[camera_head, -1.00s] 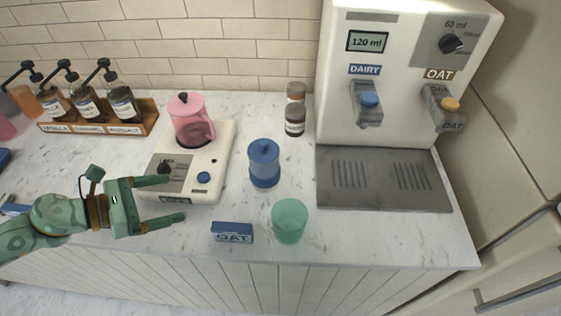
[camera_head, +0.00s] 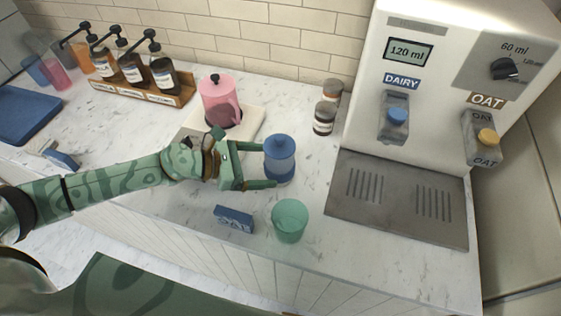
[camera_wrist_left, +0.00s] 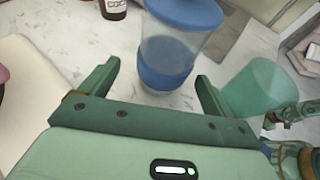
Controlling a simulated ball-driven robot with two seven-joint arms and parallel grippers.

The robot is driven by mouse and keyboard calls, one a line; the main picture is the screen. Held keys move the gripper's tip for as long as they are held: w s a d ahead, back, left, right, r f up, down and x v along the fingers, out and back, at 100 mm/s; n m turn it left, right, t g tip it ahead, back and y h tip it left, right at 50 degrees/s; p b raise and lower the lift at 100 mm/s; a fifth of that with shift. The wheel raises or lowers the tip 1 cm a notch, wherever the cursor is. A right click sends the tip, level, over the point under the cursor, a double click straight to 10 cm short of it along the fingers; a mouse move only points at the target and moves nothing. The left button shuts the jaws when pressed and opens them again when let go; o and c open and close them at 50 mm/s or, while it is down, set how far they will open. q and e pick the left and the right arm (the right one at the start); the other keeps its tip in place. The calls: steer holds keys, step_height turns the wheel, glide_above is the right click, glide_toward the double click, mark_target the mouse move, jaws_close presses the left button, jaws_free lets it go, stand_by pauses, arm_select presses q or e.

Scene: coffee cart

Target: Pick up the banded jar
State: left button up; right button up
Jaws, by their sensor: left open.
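The banded jar (camera_head: 280,160) is a translucent blue jar with a solid blue lid and a darker blue band around its lower part. It stands upright on the marble counter. My left gripper (camera_head: 269,166) is open at the jar's left side, its fingers pointing at it. In the left wrist view the jar (camera_wrist_left: 166,60) stands centred just ahead of the fingers, with counter showing on both sides; contact is not visible. Green parts of mine at that view's lower right may belong to my right arm; its jaws cannot be made out.
A green cup (camera_head: 289,222) stands close in front of the jar, and a blue OAT block (camera_head: 234,219) lies left of it. A pink pitcher (camera_head: 218,98) is on a white scale (camera_head: 250,122) behind my gripper. Brown jars (camera_head: 324,118) and the dispenser's grey tray (camera_head: 345,200) are to the right.

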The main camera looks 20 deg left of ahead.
mark_target(280, 167)
arm_select(q)
steer(key=x, duration=0.5)
steer(key=shift+s+d+f, duration=0.1)
steer(key=shift+d+f, duration=0.05)
steer(key=shift+d, duration=0.25)
steer(key=shift+a, duration=0.1)
steer(key=c, duration=1.4)
